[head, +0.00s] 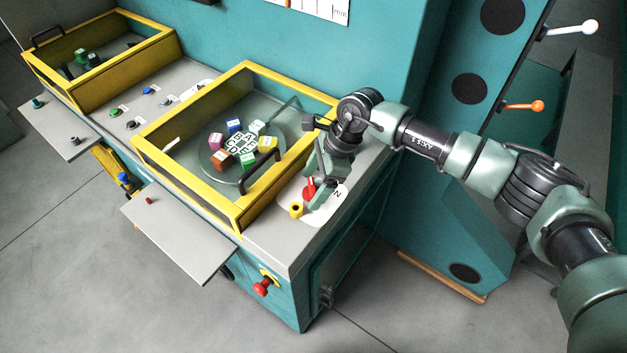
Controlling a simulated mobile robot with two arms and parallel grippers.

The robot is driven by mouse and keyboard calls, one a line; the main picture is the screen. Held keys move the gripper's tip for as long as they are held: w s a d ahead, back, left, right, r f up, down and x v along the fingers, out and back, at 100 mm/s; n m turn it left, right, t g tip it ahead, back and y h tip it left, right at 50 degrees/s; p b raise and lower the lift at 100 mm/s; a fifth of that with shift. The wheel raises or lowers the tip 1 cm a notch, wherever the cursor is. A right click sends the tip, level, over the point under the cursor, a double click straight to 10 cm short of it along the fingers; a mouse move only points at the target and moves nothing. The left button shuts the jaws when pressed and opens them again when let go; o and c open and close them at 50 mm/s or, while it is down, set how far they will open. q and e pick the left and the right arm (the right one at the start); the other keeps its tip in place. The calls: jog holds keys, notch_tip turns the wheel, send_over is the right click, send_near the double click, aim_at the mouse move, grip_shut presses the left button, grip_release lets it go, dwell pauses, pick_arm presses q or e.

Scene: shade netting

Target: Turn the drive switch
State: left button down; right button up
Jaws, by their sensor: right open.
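A small red switch handle (309,188), which looks like the drive switch, stands on a white plate (326,208) at the right front corner of the machine top. A letter N shows on the plate. My right gripper (315,192) points down over the plate with its fingers open, right at the red handle. Whether the fingers touch the handle I cannot tell. The gripper hides part of the handle and plate. A yellow knob with a dark top (296,210) sits just in front of them. My left gripper is not in view.
A yellow-framed clear cover (187,180) with a black handle (259,171) stands just left of my right gripper, over a round plate with coloured blocks (240,144). A red emergency button (263,287) is on the front. A teal column (460,150) stands behind my right arm.

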jog(key=c, duration=1.4)
jog(key=m+b, duration=0.1)
jog(key=m+t+b, duration=0.1)
jog(key=m+b, duration=0.1)
jog(key=shift+f+m, duration=0.2)
jog(key=shift+m, duration=0.1)
jog(key=m+t+h+b, duration=0.1)
jog(key=m+b, duration=0.3)
jog(key=b, duration=0.1)
jog(key=m+t+h+b, duration=0.1)
jog(key=m+b, duration=0.3)
jog(key=b, duration=0.2)
jog(key=m+t+b, duration=0.2)
jog(key=m+b, duration=0.2)
jog(key=b, duration=0.1)
jog(key=shift+s+a+h, duration=0.15)
jog(key=shift+h, duration=0.25)
jog(key=shift+r+m+h+b, duration=0.25)
jog(key=shift+m+h+b, duration=0.15)
jog(key=shift+m+b, duration=0.9)
jog(key=o, duration=1.4)
